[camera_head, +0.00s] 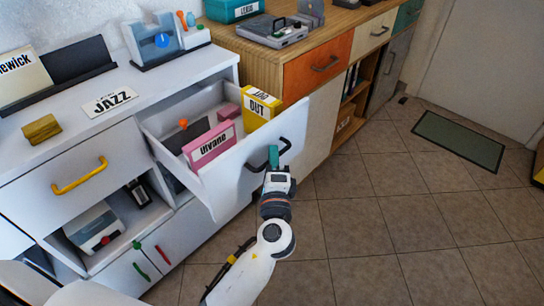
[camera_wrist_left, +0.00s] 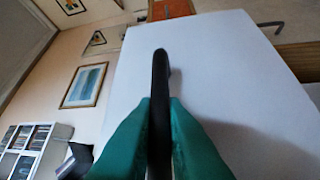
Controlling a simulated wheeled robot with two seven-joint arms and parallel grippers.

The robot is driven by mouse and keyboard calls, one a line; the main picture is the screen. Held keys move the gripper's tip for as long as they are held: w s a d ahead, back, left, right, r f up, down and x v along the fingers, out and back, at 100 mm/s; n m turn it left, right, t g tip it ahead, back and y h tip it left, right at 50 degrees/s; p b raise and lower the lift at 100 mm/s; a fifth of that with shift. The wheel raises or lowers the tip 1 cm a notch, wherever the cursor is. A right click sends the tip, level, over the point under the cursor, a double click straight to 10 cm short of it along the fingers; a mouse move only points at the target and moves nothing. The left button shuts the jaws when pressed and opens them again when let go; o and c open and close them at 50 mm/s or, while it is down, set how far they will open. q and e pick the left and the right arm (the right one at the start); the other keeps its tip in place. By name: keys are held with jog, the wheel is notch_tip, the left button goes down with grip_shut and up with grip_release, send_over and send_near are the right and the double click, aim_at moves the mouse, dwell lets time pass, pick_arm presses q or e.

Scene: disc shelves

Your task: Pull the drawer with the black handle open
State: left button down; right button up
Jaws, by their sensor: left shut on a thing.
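The drawer with the black handle is a white drawer (camera_head: 225,182) in the white cabinet, and it stands pulled out with its contents showing. Its black handle (camera_head: 284,146) is on the front panel. My left gripper (camera_head: 273,157) is at the handle, and its green fingers are shut on it. In the left wrist view the fingers (camera_wrist_left: 160,135) press on both sides of the dark handle (camera_wrist_left: 160,75), with the white drawer front (camera_wrist_left: 215,70) behind. My right gripper is not in view.
The drawer holds a pink "Ulvane" box (camera_head: 210,145), a yellow box (camera_head: 258,107) and smaller items. A drawer with a yellow handle (camera_head: 79,176) is at the left. A wooden cabinet (camera_head: 262,66) stands behind.

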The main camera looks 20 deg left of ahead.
pick_arm(q)
jog(key=shift+f, duration=0.1)
jog(key=c, duration=1.8)
grip_release()
jog(key=shift+o, duration=0.2)
